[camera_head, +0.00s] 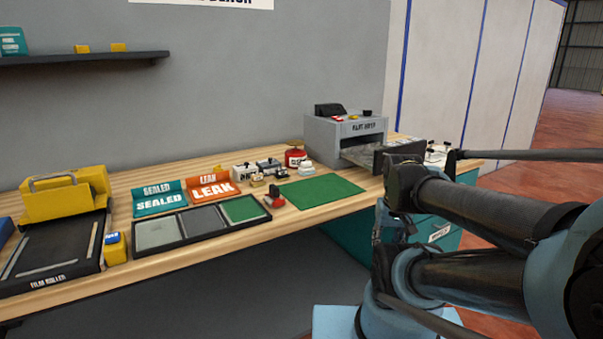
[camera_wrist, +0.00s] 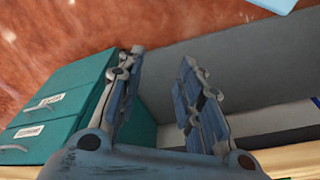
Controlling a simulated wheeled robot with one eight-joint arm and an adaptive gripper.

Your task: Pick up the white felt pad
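I cannot pick out the white felt pad for certain. A small white round item (camera_head: 305,164) lies on the workbench beside the red container, too small to identify. A few small pale items (camera_head: 437,152) lie at the bench's far right, partly hidden by my arm. My gripper (camera_wrist: 161,58) is open and empty in the wrist view, its two fingers apart over the floor and a teal drawer cabinet. In the head view it is mostly hidden by my arm, in front of the bench at right.
The wooden workbench (camera_head: 250,235) runs along a grey wall. It holds a film roller (camera_head: 55,245), SEALED and LEAK holders (camera_head: 160,200), a three-part tray (camera_head: 160,234), a green mat (camera_head: 325,189) and a grey machine (camera_head: 335,132). Teal drawers (camera_wrist: 50,120) stand below. The green mat is clear.

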